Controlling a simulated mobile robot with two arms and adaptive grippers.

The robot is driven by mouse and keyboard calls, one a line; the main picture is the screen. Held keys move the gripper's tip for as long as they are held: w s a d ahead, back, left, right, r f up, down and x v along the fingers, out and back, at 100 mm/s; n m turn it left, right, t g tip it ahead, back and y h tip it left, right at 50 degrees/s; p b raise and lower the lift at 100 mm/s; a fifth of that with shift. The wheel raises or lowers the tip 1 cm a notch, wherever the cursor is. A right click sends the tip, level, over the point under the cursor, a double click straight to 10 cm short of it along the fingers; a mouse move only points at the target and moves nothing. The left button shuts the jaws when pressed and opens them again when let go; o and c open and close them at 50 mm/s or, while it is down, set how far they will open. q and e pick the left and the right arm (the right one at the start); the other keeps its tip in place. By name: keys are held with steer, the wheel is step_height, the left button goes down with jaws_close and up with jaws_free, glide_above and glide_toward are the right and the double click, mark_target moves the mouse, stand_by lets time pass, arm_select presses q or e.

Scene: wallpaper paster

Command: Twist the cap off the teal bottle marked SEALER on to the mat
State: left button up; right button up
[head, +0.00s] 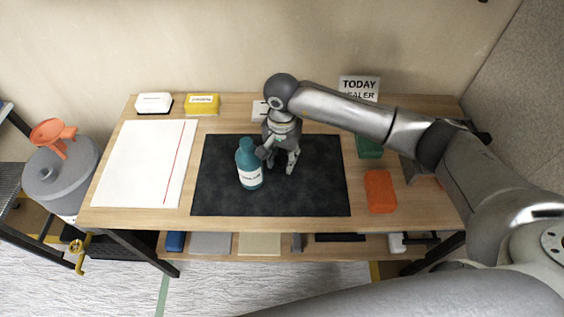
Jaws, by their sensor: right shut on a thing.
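The teal bottle (249,164) stands upright on the dark mat (320,190), left of the mat's middle. It has a white label whose print is too small to read. Its narrow top is teal; I cannot tell whether a cap is on it. My right gripper (277,163) points down over the mat, just right of the bottle. One finger is close to the bottle's upper right side, and I cannot tell whether they touch. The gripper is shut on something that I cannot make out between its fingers. My left gripper is not in view.
A white sheet (145,165) with a red line lies left of the mat. A white box (154,103) and a yellow box (202,104) stand at the back left. An orange item (380,190) lies right of the mat. A sign (359,86) stands behind. The mat's front is clear.

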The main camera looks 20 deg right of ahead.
mark_target(282, 159)
step_height(282, 159, down, 3)
steer(key=shift+w+f+p, duration=0.1)
steer(key=shift+p, duration=0.55)
steer(key=shift+f+b, duration=0.3)
steer(key=shift+b, duration=0.05)
steer(key=o, duration=1.1)
steer(key=shift+r, duration=0.1)
steer(key=shift+o, duration=0.2)
